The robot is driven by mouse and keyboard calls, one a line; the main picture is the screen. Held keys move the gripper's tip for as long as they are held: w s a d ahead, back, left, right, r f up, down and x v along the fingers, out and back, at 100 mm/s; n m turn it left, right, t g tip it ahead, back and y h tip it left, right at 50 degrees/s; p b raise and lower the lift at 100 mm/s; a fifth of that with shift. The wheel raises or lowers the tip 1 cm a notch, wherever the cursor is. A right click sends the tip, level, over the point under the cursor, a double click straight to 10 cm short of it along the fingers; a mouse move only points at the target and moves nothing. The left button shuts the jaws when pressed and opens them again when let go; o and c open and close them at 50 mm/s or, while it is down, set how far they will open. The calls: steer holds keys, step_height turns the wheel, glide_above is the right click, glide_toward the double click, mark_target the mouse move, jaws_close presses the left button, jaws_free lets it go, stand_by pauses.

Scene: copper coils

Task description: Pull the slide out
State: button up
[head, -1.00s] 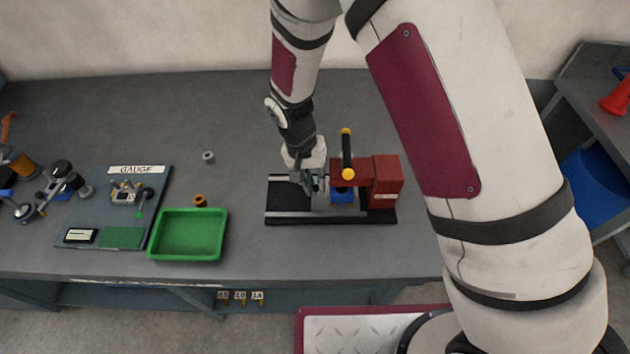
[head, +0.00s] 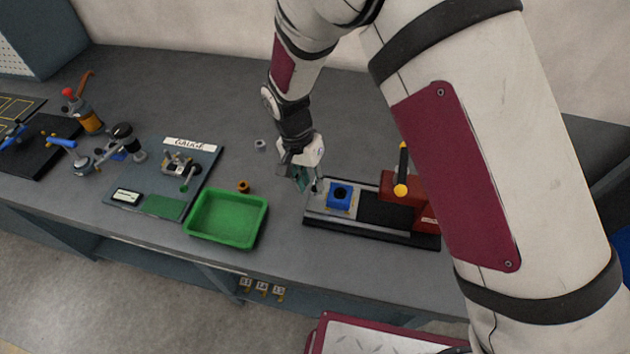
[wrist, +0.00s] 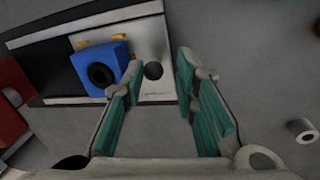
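The slide (head: 322,210) is a light metal plate on a dark rail base, carrying a blue block (head: 339,196) with a round hole. It stands out at the base's left end, clear of the red press (head: 396,187). In the wrist view the slide (wrist: 149,36) and blue block (wrist: 100,70) lie left of the fingers. A dark round knob (wrist: 153,71) on the slide's end shows between the fingertips. My gripper (head: 307,187) is at that end; in the wrist view my gripper (wrist: 160,62) has its teal-padded fingers apart, with visible gaps beside the knob.
A green tray (head: 226,243) and a small orange-brown ring (head: 243,186) are left of the base. A gauge board (head: 150,205) lies farther left. A grey nut (head: 260,145) sits behind on the bench.

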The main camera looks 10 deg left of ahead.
stand_by(0.3)
step_height(320, 180, up, 12)
steer(key=a, duration=0.2)
steer(key=shift+w, duration=0.2)
steer(key=shift+a+f, duration=0.1)
stand_by(0.4)
step_height(320, 180, up, 8)
steer(key=y, duration=0.1)
glide_above(332, 185)
steer(key=s+d+r+t+y, duration=0.1)
steer(key=s+d+r+t, duration=0.15)
steer(key=d+r, duration=0.75)
steer(key=s+d+r+n+t, duration=0.1)
steer(key=s+d+r, duration=0.1)
steer(key=s+d, duration=0.5)
steer(key=s+d+r+n+t, duration=0.1)
steer(key=s+d+r+t, duration=0.1)
steer(key=s+d, duration=0.6)
steer(key=shift+s+d+r, duration=0.25)
steer(key=shift+d+r, duration=0.05)
steer(key=shift+d, duration=0.3)
